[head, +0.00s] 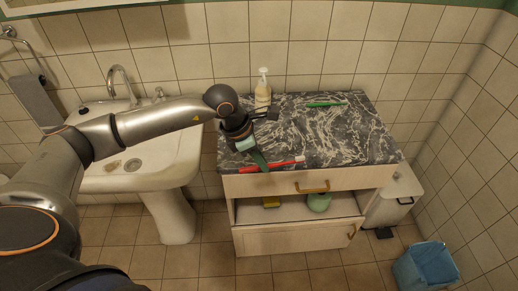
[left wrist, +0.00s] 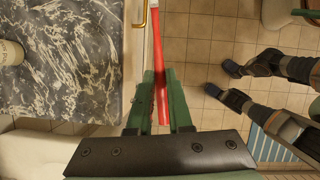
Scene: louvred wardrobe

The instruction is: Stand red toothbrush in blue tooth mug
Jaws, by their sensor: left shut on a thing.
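My left gripper (head: 262,164) is shut on the red toothbrush (head: 285,163), just in front of the counter's front edge. The toothbrush lies roughly level and points to the right, with a pale end. In the left wrist view the red toothbrush (left wrist: 173,60) runs up from between the green fingers of my left gripper (left wrist: 160,98), beside the counter edge. I cannot make out a blue tooth mug in either view. My right gripper does not show in the head view.
The marble counter (head: 330,140) bears a cream soap bottle (head: 263,90) and a green toothbrush (head: 326,104) at the back. A sink (head: 150,180) stands at left. A drawer handle (head: 312,187) juts out in front. A blue bin (head: 425,265) stands on the floor at right.

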